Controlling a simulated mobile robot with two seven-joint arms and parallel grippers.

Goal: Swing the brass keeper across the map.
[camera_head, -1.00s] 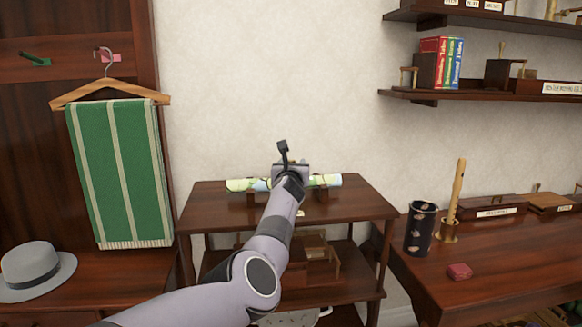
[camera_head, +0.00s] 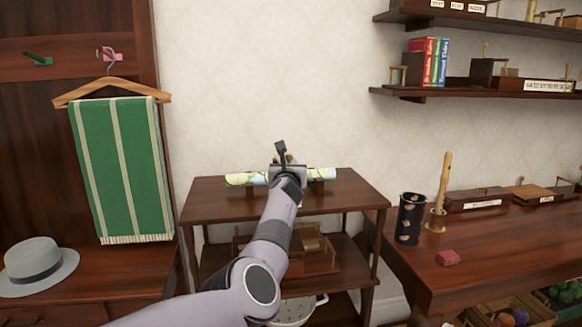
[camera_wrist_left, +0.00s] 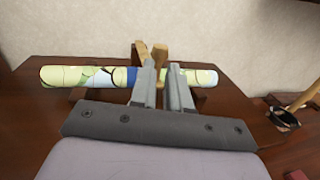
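The rolled map (camera_head: 240,179), pale with green and blue patches, lies across dark wooden rests on the small table's top. It also shows in the left wrist view (camera_wrist_left: 75,77), its middle partly hidden by my fingers. A brass-coloured upright piece, seemingly the keeper (camera_wrist_left: 160,51), stands at the map's middle beside a tan piece (camera_wrist_left: 140,48). My left gripper (camera_wrist_left: 161,72) is over the map's middle, its two fingers apart, with the brass piece in line with the gap. Whether they touch it I cannot tell. My right gripper is out of view.
The small table (camera_head: 350,195) has bare top on both sides of the map. A green towel (camera_head: 122,170) and grey hat (camera_head: 37,267) are at left.

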